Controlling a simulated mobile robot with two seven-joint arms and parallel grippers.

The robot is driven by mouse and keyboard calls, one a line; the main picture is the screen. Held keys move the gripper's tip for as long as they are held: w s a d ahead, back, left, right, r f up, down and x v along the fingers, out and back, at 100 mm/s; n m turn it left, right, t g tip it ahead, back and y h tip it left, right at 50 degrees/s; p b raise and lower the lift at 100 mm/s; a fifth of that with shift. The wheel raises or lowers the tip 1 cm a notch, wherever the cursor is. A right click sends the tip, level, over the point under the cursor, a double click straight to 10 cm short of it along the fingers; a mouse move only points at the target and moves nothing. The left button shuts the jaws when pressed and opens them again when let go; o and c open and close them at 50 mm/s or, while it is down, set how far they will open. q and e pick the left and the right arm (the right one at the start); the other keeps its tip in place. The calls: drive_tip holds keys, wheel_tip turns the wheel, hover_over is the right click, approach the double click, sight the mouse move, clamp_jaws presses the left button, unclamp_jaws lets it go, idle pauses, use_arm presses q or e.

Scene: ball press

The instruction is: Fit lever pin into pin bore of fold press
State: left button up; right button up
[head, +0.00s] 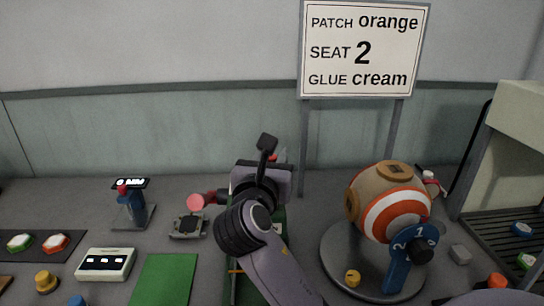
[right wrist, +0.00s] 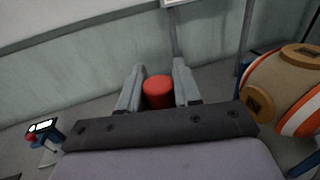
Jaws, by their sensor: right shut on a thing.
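My right gripper (head: 276,158) is in the middle of the head view, above the green fold press (head: 243,290), and its arm hides much of the press. In the right wrist view its two fingers (right wrist: 158,92) are shut on a red cylindrical piece (right wrist: 158,90), apparently the lever pin. Only a sliver of this red piece (head: 272,157) shows in the head view. A red-ended dark handle (head: 196,202) sticks out left of the press. The pin bore is hidden, and I cannot tell whether the pin touches the press. My left gripper is not in view.
A striped ball (head: 390,205) sits on a round grey stand (head: 335,262) at the right, close to my arm. A blue numbered piece (head: 398,270) stands before it. A small scale-like device (head: 187,227), a green mat (head: 163,280) and a white box (head: 106,264) lie left.

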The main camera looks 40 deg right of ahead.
idle(0.4)
drive_tip(key=shift+p, duration=0.35)
drive_tip(key=shift+f+b, duration=0.7)
drive_tip(key=shift+f, duration=1.7)
drive_tip(key=o, duration=1.1)
drive_tip(key=shift+a, duration=0.1)
drive_tip(key=shift+b+v, duration=0.3)
drive_tip(key=shift+v, duration=3.25)
drive_tip(key=shift+s, duration=0.15)
